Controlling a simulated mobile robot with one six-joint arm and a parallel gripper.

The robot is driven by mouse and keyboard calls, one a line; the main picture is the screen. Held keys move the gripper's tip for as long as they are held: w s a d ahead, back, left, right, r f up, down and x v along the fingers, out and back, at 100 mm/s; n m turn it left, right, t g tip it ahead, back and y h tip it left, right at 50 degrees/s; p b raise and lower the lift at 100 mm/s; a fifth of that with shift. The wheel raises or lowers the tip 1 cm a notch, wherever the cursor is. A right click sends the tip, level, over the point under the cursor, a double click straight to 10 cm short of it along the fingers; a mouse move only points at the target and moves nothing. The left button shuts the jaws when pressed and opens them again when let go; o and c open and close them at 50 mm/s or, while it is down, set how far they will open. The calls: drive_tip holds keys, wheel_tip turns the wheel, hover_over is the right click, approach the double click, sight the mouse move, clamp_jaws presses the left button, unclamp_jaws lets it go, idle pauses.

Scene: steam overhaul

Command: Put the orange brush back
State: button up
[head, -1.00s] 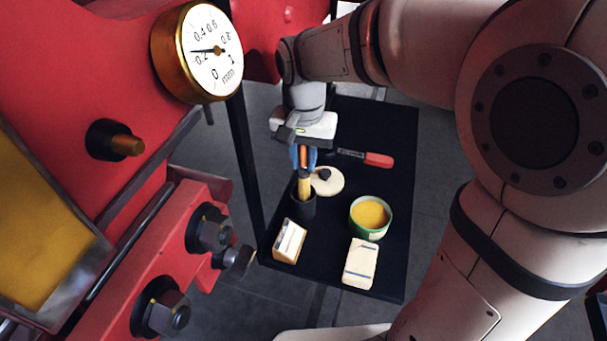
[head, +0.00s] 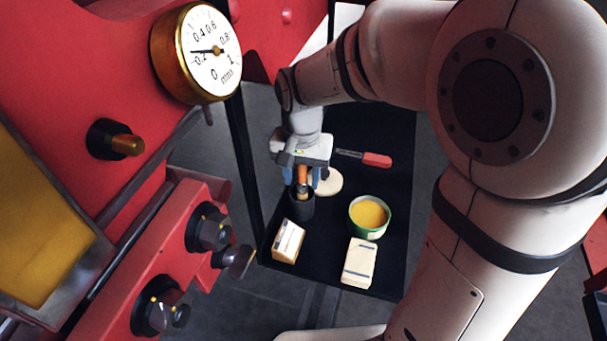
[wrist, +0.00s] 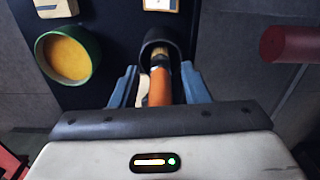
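The orange brush (head: 302,174) stands in a black cup (head: 302,207) on the black tray, handle up. In the wrist view, the orange handle (wrist: 160,88) points toward me, and the brush's lower end is inside the cup (wrist: 163,40). How deep it reaches is hidden. My gripper (head: 302,181) is over the cup, with its blue fingers on either side of the handle. The wrist view shows gaps between the handle and both fingers of my gripper (wrist: 159,72), so it is open around the brush.
The black tray (head: 385,145) also carries a green tin of yellow contents (head: 369,215), two pale blocks (head: 288,241) (head: 359,262), a pale round lid (head: 331,183) and a red-handled tool (head: 375,159). Red machinery with bolts (head: 210,228) and a dial gauge (head: 210,52) stands at left.

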wheel_tip(320, 180, up, 12)
drive_tip(key=shift+r, duration=0.1)
drive_tip(key=s+d+f+n+t, duration=0.3)
drive_tip(key=s+d+f, duration=0.4)
drive_tip(key=s+d, duration=0.5)
drive_tip(key=shift+d+f, duration=0.3)
drive_tip(key=shift+d, duration=0.2)
idle(0.8)
